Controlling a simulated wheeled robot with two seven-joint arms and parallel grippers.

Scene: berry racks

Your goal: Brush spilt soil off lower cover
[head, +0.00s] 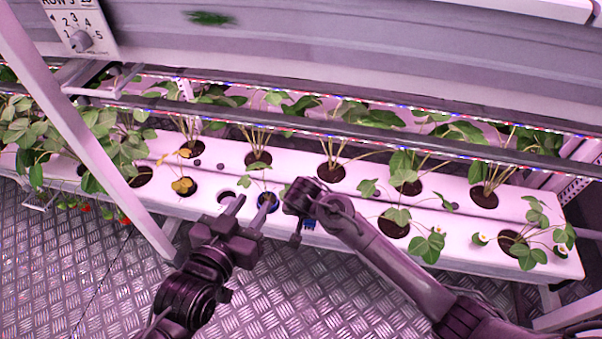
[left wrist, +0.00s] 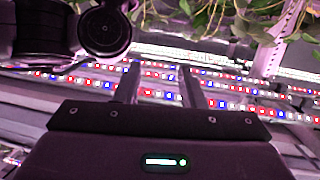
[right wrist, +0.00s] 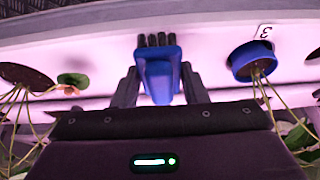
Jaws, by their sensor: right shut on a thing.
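The lower white cover (head: 335,207) runs across the head view, with plants in round holes. Small dark spots (head: 197,163) show on it; I cannot tell whether they are soil. My right gripper (right wrist: 160,78) is shut on a blue brush (right wrist: 160,65) with dark bristles. In the head view a bit of blue (head: 308,224) shows below this gripper, at the cover's front edge. I cannot tell whether the bristles touch the cover. My left gripper (head: 250,207) is open and empty, in front of the cover; its fingers stand apart in the left wrist view (left wrist: 160,75).
A blue pot (right wrist: 252,62) with a tag marked 3 sits in the cover beside the brush. An empty-looking hole (head: 227,196) lies to its left in the head view. A slanted white post (head: 95,130) and light bars (head: 350,128) bound the space. The metal floor is clear.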

